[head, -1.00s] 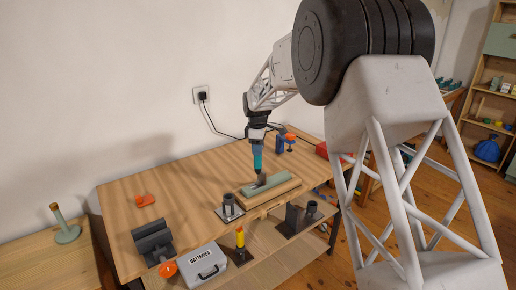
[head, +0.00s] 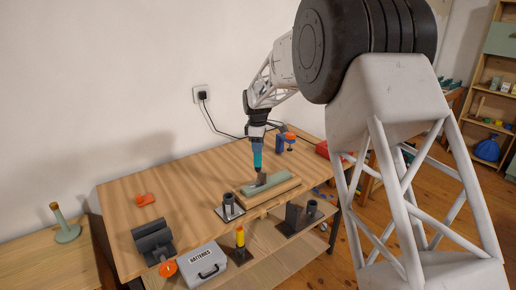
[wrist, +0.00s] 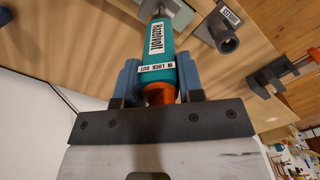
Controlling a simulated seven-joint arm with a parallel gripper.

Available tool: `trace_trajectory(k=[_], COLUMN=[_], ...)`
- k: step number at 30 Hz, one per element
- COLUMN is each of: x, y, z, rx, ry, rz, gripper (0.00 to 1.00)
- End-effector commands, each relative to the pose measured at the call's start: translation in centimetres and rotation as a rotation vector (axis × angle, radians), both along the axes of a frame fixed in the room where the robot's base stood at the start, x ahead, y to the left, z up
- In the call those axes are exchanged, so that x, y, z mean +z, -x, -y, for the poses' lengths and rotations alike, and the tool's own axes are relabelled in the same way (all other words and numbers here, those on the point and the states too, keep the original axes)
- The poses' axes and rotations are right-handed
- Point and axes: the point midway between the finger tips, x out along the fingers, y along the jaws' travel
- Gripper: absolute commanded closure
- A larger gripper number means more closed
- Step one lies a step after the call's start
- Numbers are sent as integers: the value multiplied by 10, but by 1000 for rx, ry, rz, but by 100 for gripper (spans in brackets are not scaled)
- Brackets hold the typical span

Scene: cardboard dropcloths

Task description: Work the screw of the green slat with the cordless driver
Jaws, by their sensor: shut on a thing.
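My gripper (head: 257,132) is shut on the cordless driver (head: 257,155), which has a teal body and hangs nose down over the workbench. In the wrist view my gripper's blue fingers (wrist: 160,80) clasp the driver (wrist: 158,45) on both sides of its body, near an orange section. The green slat (head: 275,181) lies on a wooden block under the driver, and part of it shows in the wrist view (wrist: 180,14). The driver's dark nose end is at the slat's near-left half. The screw is hidden, and I cannot tell whether the bit touches it.
A dark upright socket on a pale plate (head: 230,207) stands left of the block, and dark holders (head: 300,217) stand at right. A BATTERIES case (head: 206,264), yellow-handled tool (head: 240,237) and dark cradle (head: 152,240) line the front. A blue-orange clamp (head: 285,142) stands behind.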

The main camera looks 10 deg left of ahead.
Motion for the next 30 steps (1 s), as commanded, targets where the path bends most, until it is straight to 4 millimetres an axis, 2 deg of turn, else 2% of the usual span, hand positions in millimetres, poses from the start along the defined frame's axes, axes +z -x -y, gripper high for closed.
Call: trace_trajectory(k=[30], x=[56], y=[0], z=[0], rx=[0], ry=[-1], rz=[2], gripper=[94])
